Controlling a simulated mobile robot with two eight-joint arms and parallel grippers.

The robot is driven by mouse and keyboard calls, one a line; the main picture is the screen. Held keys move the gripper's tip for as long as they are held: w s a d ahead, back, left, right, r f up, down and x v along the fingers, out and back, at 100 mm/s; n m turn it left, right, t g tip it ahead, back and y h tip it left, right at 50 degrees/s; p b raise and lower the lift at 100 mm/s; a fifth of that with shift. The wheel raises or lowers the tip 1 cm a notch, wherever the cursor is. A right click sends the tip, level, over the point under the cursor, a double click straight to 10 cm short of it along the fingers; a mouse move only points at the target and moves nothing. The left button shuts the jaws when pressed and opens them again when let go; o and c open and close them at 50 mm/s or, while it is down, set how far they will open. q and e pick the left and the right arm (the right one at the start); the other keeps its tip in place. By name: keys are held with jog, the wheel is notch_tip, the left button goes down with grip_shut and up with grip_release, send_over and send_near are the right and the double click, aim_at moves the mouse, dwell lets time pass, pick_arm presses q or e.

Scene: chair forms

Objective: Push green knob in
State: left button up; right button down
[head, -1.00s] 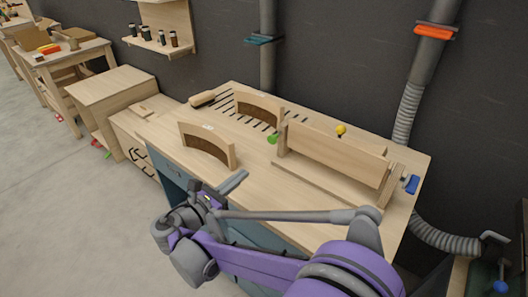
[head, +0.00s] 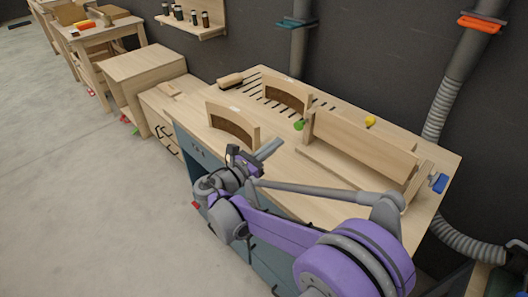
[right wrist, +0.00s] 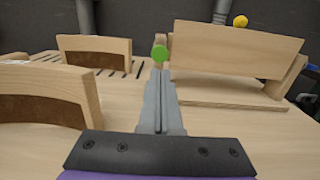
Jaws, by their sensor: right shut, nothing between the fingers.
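The green knob (head: 299,125) is at the left end of the upright wooden fence on the workbench (head: 315,207). In the right wrist view the green knob (right wrist: 159,54) shows just beyond my fingertips, slightly left of them. My right gripper (head: 270,149) is shut and empty above the front part of the bench, pointing toward the knob. In the right wrist view its closed fingers (right wrist: 160,75) point forward, and a gap to the knob cannot be judged well there. In the head view the gripper is clearly apart from the knob. My left gripper is not in view.
Two curved wooden forms stand on the bench, one near (head: 232,125) and one farther back (head: 287,97). The wooden fence (head: 362,146) has a yellow knob (head: 370,121) behind it and a blue clamp handle (head: 439,183) at its right. A grey duct rises behind the bench.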

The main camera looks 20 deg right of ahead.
aim_at(297, 128)
jog(key=x, duration=0.7)
jog(key=shift+x, duration=1.3)
